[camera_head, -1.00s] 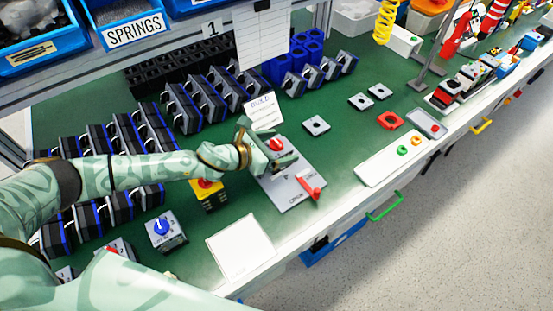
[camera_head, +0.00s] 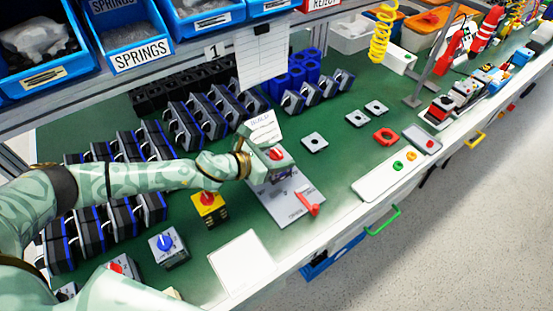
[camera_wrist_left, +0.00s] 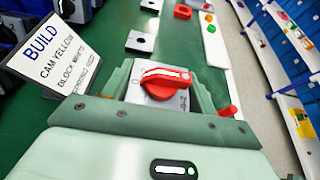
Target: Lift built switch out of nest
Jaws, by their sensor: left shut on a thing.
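The built switch (camera_head: 277,154) has a red knob and a light top plate. It also shows in the left wrist view (camera_wrist_left: 160,88), between my two pale green fingers. My left gripper (camera_head: 268,160) is shut on the switch's sides. The switch looks raised a little above the grey nest plate (camera_head: 290,202), but my fingers hide most of its lower body. The nest plate carries a red lever (camera_head: 308,204) at its front. My right gripper is not in view.
A BUILD card (camera_head: 263,128) stands close behind the switch. A yellow switch block (camera_head: 208,207) with a red knob and a blue-knobbed block (camera_head: 168,248) stand to the left. A white pad (camera_head: 242,260) lies in front. Green mat is clear right of the nest.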

